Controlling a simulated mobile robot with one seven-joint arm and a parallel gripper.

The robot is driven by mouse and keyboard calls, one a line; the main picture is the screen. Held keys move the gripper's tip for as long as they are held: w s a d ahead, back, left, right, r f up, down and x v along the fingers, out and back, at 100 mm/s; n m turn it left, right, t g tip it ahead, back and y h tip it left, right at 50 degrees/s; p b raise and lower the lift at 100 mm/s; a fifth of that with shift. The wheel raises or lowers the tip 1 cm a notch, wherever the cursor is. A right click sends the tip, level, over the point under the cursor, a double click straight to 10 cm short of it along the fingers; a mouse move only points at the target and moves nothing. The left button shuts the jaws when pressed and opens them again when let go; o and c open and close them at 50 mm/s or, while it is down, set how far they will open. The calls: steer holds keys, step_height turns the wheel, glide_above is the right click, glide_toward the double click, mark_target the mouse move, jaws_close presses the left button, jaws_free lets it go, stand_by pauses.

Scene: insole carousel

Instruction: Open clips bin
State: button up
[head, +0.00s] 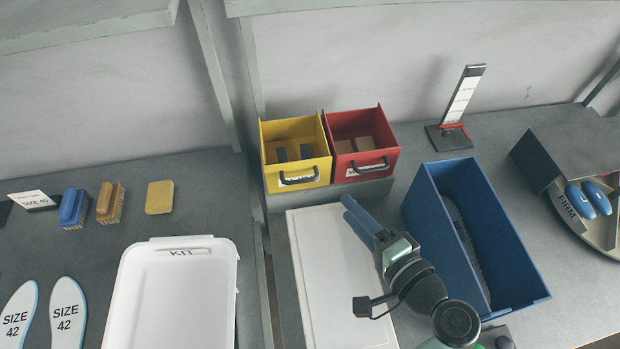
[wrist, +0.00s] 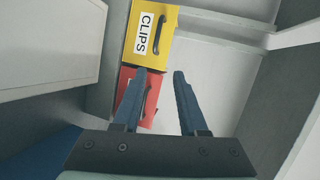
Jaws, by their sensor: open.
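The clips bin (head: 297,176) is the yellow open-topped bin at the back of the bench, with a dark handle and a white label on its front. My gripper (head: 348,208) is in front of the bins, over the white panel, apart from both. In the wrist view, its two blue fingers (wrist: 159,73) are spread and empty, with the red bin front partly behind the left finger.
A large blue bin (head: 430,216) stands to the right of my gripper. A white panel (head: 325,255) lies below it. A grey upright separates the left bench, which holds a white KIT box (head: 175,295), brushes and insoles.

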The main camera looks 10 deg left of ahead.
steer(key=w+a+f+y+p, duration=0.1)
steer(key=w+a+f, duration=0.3)
steer(key=a, duration=0.6)
steer(key=w, duration=0.2)
steer(key=shift+w+m+p, duration=0.35)
steer(key=shift+w+m, duration=0.05)
steer(key=shift+d, duration=0.1)
steer(key=shift+c, duration=0.2)
jaws_close()
stand_by(0.7)
